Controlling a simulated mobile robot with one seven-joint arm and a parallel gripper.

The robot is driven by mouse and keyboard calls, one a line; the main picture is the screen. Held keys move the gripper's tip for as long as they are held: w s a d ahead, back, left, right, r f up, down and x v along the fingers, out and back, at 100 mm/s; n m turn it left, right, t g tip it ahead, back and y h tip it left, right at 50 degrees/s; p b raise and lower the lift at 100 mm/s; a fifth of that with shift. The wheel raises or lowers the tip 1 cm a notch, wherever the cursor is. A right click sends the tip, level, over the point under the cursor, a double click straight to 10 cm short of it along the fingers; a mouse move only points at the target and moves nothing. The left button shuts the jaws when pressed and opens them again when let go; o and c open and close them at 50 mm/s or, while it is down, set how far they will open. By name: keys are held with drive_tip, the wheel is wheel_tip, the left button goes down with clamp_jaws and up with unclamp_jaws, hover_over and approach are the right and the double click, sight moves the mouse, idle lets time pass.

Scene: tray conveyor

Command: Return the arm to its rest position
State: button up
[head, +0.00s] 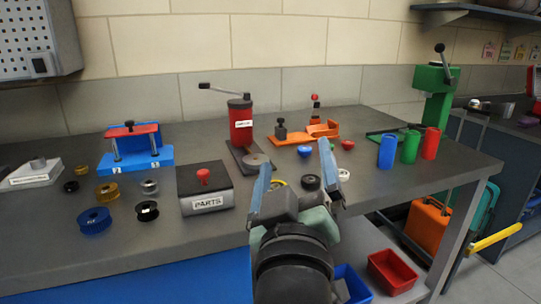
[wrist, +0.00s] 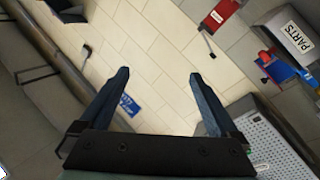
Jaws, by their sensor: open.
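My gripper (head: 297,170) is in front of the workbench in the head view, with its two blue-grey fingers spread wide apart. Nothing is between the fingers. In the wrist view my gripper (wrist: 160,78) is also open and empty, and it faces the tiled wall (wrist: 160,60). My dark wrist and arm rise from the bottom of the head view. Whether the fingers hover over the bench top or stop short of its edge is hard to tell.
The workbench (head: 130,253) carries a PARTS box (head: 206,190), a blue fixture (head: 137,158), a red press (head: 241,122), several rings and spools, and coloured cylinders (head: 409,147) at right. Red (head: 391,272) and blue (head: 352,285) bins sit lower down. Open floor lies at right.

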drive_tip(key=s+a+r+m+t, duration=0.1)
drive_tip(key=s+r+t, duration=0.1)
drive_tip(key=s+r, duration=0.2)
drive_tip(key=s+a+r+m+t+y+p, duration=0.1)
drive_tip(key=s+r, duration=0.4)
drive_tip(key=r, duration=0.5)
drive_tip(key=s+a+r+m+t+p, duration=0.1)
drive_tip(key=s+r+m+t, duration=0.2)
drive_tip(key=r, duration=0.5)
drive_tip(key=shift+s+t, duration=0.7)
drive_tip(key=shift+s, duration=0.15)
drive_tip(key=shift+o, duration=0.2)
wheel_tip(320, 180, up, 26)
drive_tip(key=p, duration=2.6)
drive_tip(key=shift+w, duration=0.35)
